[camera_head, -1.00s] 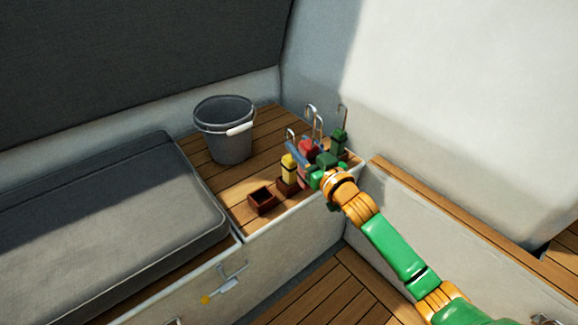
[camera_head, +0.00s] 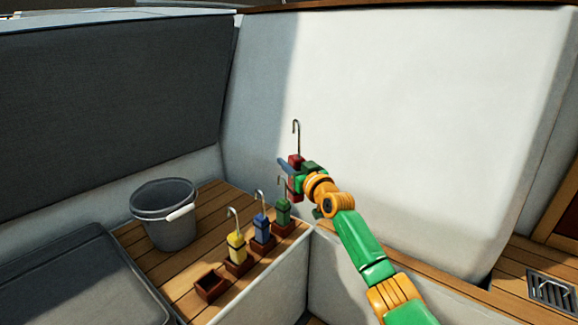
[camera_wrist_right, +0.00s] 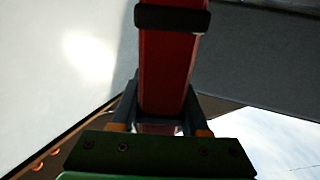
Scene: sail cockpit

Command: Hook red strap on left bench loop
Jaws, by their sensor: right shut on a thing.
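The red strap (camera_head: 295,159) is a red block with a silver hook standing up from its top. My right gripper (camera_head: 296,172) is shut on it and holds it in the air above the back right of the wooden shelf. In the right wrist view the red strap (camera_wrist_right: 167,70) sits between the two fingers and has a black band (camera_wrist_right: 172,18) around it. My left gripper is not in view. I cannot make out a bench loop in the head view now.
Yellow (camera_head: 236,246), blue (camera_head: 262,227) and green (camera_head: 283,211) hooked straps stand in brown holders beside an empty brown holder (camera_head: 210,286). A grey bucket (camera_head: 166,222) stands on the shelf. A grey cushion (camera_head: 75,285) lies at left.

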